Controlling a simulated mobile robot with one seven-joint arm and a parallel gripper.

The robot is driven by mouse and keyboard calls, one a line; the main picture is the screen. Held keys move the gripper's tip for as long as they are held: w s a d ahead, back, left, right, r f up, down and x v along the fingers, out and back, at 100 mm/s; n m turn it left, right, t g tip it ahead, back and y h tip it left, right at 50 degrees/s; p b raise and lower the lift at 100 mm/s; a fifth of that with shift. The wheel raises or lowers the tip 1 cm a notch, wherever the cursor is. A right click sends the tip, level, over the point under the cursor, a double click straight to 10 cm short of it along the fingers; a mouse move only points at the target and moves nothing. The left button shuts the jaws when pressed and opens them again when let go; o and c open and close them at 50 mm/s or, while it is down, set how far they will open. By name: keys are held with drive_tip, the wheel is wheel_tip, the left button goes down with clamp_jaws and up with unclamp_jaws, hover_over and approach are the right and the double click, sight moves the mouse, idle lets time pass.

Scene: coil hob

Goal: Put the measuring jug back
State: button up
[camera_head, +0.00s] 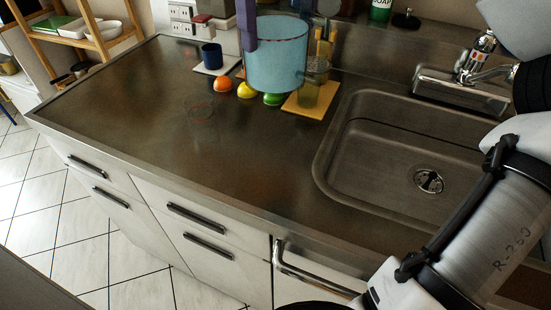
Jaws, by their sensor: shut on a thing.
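The measuring jug (277,62) appears to be the light-blue, straight-sided round vessel at the top middle. It looks upright and hangs in front of the back part of the counter. Most of the gripper is out of the picture, and I cannot tell the jug's exact height above the counter.
Behind the jug, a greenish glass (313,84) stands on a yellow board (300,108). Orange (222,85), yellow (246,90) and green round things lie near it. A dark blue mug (211,56) stands left. The sink (400,150) is right. The left counter (120,85) is mostly clear.

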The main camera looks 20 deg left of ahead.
sight(280, 71)
wheel_tip(280, 71, down, 20)
drive_tip(key=b, duration=0.2)
idle(0.4)
drive_tip(key=o, duration=1.5)
drive_tip(key=shift+f, duration=0.1)
wheel_tip(280, 71, up, 12)
drive_tip(key=shift+r, duration=0.2)
